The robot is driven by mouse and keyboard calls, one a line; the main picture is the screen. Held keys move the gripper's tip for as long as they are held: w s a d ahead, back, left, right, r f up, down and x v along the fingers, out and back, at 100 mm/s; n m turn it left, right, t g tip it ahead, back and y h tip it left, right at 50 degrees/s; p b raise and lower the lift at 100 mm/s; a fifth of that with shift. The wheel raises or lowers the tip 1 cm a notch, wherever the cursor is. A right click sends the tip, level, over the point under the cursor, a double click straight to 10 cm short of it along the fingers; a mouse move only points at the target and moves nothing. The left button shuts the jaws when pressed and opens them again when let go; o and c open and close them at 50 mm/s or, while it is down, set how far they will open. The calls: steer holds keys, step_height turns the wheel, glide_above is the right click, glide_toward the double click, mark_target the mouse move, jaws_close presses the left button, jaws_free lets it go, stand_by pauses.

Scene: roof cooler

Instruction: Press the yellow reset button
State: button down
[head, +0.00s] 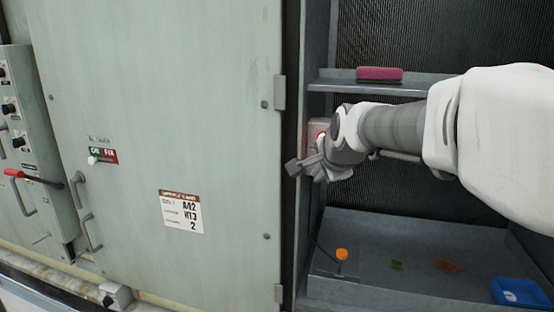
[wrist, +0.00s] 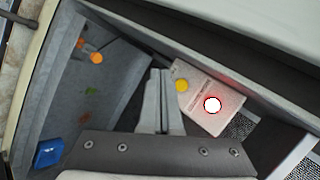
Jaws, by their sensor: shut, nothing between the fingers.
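The yellow reset button (wrist: 182,85) is a round yellow disc on a pale control box (wrist: 200,92) on the cabinet's side wall. A white lamp with a red rim (wrist: 212,105) glows on the same box. In the wrist view my gripper (wrist: 160,72) has its fingers together, with the tips beside the box, close to the button in the picture; no contact can be made out. In the head view my gripper (head: 293,168) is in front of the open cabinet, and my wrist hides most of the box, including the button. Part of the red-rimmed lamp (head: 321,135) shows.
A shelf (head: 325,87) with a pink sponge (head: 379,73) is above my gripper. Below is a grey tray (head: 375,225) with an orange-capped item (head: 342,254), leaf-like scraps (head: 447,266) and a blue container (head: 520,293). A large pale door (head: 170,110) stands left.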

steer(key=shift+w+d+p, duration=0.1)
steer(key=shift+w+d, duration=0.15)
steer(key=shift+w, duration=0.5)
steer(key=shift+w+d+p, duration=0.15)
steer(key=shift+w+d, duration=0.05)
steer(key=shift+w, duration=0.5)
steer(key=shift+w+d+p, duration=0.1)
steer(key=shift+w+d, duration=0.15)
steer(key=shift+w, duration=0.5)
steer(key=shift+w, duration=0.1)
steer(key=shift+w+d, duration=0.1)
steer(key=shift+w, duration=0.2)
stand_by(0.3)
steer(key=shift+w+d, duration=0.15)
steer(key=shift+w, duration=0.25)
stand_by(0.7)
steer(key=shift+s, duration=0.1)
steer(key=shift+s+a, duration=0.25)
steer(key=shift+s, duration=0.5)
steer(key=shift+s+a+b, duration=0.2)
steer(key=shift+s+a, duration=0.05)
steer(key=shift+s, duration=0.55)
steer(key=shift+s+a+b, duration=0.2)
steer(key=shift+s+a, duration=0.1)
steer(key=shift+s, duration=0.5)
steer(key=shift+s+a+b, duration=0.2)
steer(key=shift+s+a, duration=0.05)
steer(key=shift+s, duration=0.55)
